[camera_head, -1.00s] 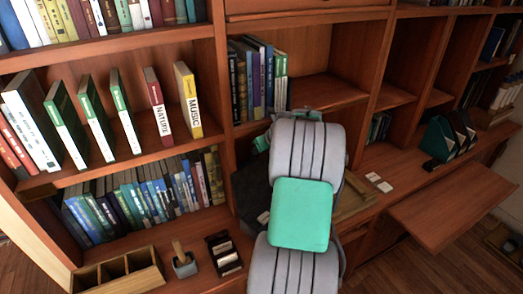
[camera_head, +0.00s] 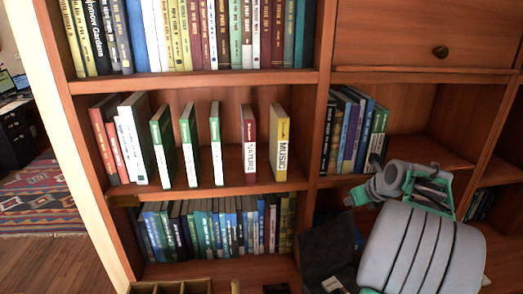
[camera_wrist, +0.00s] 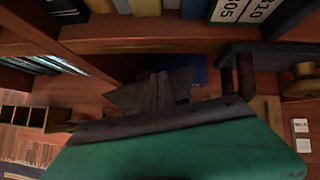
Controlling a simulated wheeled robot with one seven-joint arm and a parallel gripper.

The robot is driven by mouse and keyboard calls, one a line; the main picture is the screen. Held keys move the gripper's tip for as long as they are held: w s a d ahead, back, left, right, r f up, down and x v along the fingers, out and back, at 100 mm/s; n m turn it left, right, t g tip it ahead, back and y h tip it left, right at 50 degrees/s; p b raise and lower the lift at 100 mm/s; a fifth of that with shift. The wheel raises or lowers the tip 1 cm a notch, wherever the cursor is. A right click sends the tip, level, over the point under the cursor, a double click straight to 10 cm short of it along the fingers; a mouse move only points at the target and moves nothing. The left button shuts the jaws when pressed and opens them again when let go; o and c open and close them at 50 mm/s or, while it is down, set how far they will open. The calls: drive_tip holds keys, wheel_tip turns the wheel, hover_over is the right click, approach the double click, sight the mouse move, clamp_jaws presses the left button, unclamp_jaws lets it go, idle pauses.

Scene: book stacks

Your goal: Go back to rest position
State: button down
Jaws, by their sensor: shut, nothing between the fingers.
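My gripper (camera_wrist: 160,88) shows dark in the middle of the wrist view, beyond a green part of my arm. It is shut with nothing in it. In the camera_head view, my grey and green arm is folded at the lower right, in front of the shelf. The gripper's fingers cannot be made out clearly there. A yellow MUSIC book (camera_head: 279,143) and a red NATURE book (camera_head: 249,139) stand on the middle shelf, left of my arm and apart from it.
Several green and white books (camera_head: 188,142) stand spaced out on the middle shelf (camera_head: 225,190). A packed blue row (camera_head: 225,225) fills the shelf below. A wooden divided box (camera_head: 170,287) sits at the bottom. Open floor and a patterned rug (camera_head: 40,200) lie left.

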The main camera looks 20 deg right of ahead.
drive_tip(key=s+a+f+n+g+y, duration=0.1)
drive_tip(key=s+a+f+n+g, duration=0.2)
drive_tip(key=s+f+n, duration=0.65)
drive_tip(key=s+a+f+n+g, duration=0.3)
drive_tip(key=s+n, duration=0.2)
drive_tip(key=n, duration=0.9)
drive_tip(key=s+a+r+n+g, duration=0.1)
drive_tip(key=a+n, duration=0.2)
drive_tip(key=a, duration=0.5)
drive_tip(key=s+a+r+n, duration=0.1)
drive_tip(key=s+a+n, duration=0.15)
drive_tip(key=a, duration=0.55)
drive_tip(key=w+a+r+n+t+b, duration=0.1)
drive_tip(key=w+a+r+n, duration=0.2)
drive_tip(key=a, duration=0.5)
drive_tip(key=w+a+r+n+t, duration=0.2)
drive_tip(key=w+a+r+n, duration=0.1)
drive_tip(key=a, duration=0.5)
drive_tip(key=shift+a+r+n+b, duration=0.3)
drive_tip(key=shift+r+n+b, duration=0.1)
drive_tip(key=shift+n, duration=0.3)
drive_tip(key=shift+d, duration=0.1)
